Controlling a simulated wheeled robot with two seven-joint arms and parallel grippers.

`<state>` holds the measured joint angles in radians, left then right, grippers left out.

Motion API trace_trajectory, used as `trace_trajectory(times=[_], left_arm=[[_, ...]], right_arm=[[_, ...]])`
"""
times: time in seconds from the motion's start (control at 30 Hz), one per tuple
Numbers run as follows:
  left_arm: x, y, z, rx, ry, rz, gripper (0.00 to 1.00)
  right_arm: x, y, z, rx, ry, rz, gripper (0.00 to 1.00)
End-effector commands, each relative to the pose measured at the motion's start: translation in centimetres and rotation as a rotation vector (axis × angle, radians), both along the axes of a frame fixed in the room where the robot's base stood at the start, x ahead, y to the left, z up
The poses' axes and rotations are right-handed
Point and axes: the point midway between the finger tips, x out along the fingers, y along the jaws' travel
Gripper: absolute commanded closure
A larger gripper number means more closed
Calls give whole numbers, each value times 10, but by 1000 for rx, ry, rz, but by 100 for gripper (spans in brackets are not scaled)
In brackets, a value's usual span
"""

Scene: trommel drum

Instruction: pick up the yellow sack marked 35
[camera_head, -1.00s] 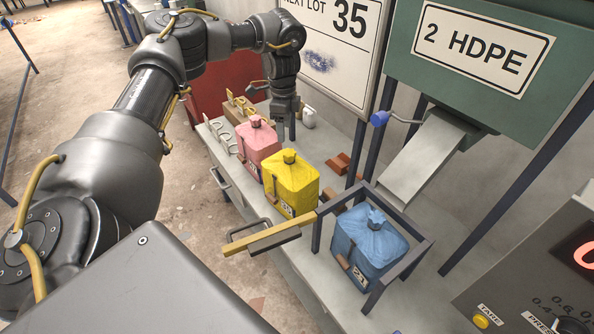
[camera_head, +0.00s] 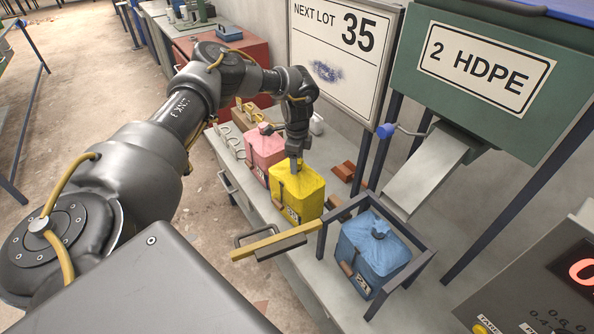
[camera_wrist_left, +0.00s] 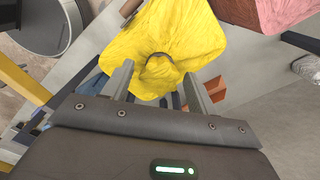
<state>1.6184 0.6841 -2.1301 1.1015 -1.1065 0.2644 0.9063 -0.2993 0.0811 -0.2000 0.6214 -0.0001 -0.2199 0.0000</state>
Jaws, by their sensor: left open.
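The yellow sack (camera_head: 305,193) stands upright on the grey bench, between a pink sack and a blue one. Its tag is small and hard to read. My left gripper (camera_head: 295,166) points down at the tied top of the yellow sack. In the left wrist view, the open fingers (camera_wrist_left: 158,92) stand on either side of the yellow sack's knotted neck (camera_wrist_left: 160,74), with the body of the sack (camera_wrist_left: 180,32) beyond. I cannot tell whether the fingers touch it. My right gripper is not in view.
The pink sack (camera_head: 264,146) stands just behind. The blue sack (camera_head: 372,247) sits inside a dark metal frame (camera_head: 410,262) in front, with a yellow bar (camera_head: 266,244) beside it. Reddish-brown blocks (camera_head: 345,171) lie to the right. A sign (camera_head: 342,45) reads NEXT LOT 35.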

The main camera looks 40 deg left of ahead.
Motion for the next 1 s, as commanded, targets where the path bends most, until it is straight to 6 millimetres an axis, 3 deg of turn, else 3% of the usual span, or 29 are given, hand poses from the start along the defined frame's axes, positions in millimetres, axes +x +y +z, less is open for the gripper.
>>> trace_trajectory(times=[0.3,0.77,1.0], left_arm=[[0,0,-8,0,-1,0,42],[0,0,-7,0,-1,1,100],[0,0,-7,0,-1,1,100]], right_arm=[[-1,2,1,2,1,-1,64],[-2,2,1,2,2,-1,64],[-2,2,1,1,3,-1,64]])
